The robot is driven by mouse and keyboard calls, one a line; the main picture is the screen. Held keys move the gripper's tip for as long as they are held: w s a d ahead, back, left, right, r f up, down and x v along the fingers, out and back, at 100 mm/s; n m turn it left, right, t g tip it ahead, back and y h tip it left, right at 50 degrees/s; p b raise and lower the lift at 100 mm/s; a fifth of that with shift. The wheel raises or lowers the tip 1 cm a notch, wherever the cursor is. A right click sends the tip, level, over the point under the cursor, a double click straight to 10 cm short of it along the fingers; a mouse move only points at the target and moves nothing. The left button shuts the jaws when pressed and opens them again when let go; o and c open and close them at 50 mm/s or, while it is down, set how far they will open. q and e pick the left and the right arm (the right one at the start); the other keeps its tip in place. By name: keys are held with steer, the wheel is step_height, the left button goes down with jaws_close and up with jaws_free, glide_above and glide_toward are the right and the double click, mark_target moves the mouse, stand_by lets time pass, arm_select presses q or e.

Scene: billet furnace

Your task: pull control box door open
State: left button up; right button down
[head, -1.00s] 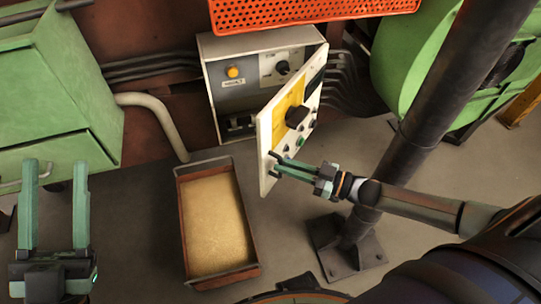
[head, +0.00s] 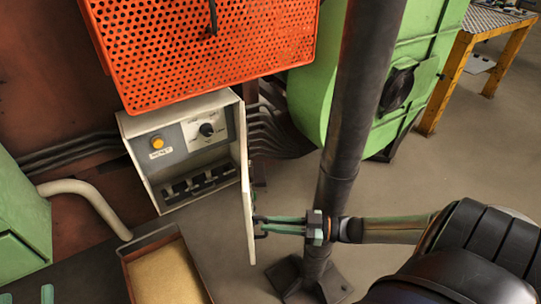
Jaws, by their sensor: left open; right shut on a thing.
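The control box (head: 185,150) is pale grey and stands open at the front, showing a yellow button, a black knob and a row of dark parts inside. Its door (head: 247,185) hangs from the box's right side, swung well out and seen almost edge-on. My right gripper (head: 262,226) is shut at the door's right-hand face, near its lower free end; the exact part it grips is hidden. My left gripper (head: 26,294) is open and empty at the bottom left corner, with only its fingertips showing.
An orange perforated panel (head: 205,50) is above the box. A dark post (head: 345,140) stands right behind my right gripper. A sand-filled tray (head: 150,241) lies below left. A green machine (head: 320,95) and a yellow-legged table (head: 455,75) are at the right.

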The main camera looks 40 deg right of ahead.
steer(key=shift+w+d+r+h, duration=0.15)
steer(key=shift+w+d+h, duration=0.15)
steer(key=shift+w+d, duration=0.2)
steer(key=c, duration=0.9)
jaws_free()
arm_select(q)
steer(key=shift+w, duration=0.1)
arm_select(e)
steer(key=shift+a, duration=0.1)
steer(key=shift+s+a, duration=0.1)
steer(key=shift+s, duration=0.1)
steer(key=shift+s, duration=0.1)
arm_select(q)
step_height(320, 180, down, 8)
steer(key=n+g+y+p, duration=0.1)
steer(key=n+g+y, duration=0.1)
steer(key=g, duration=0.1)
steer(key=shift+w+a+f, duration=0.2)
arm_select(e)
steer(key=v, duration=1.2)
steer(key=shift+d+f, duration=0.25)
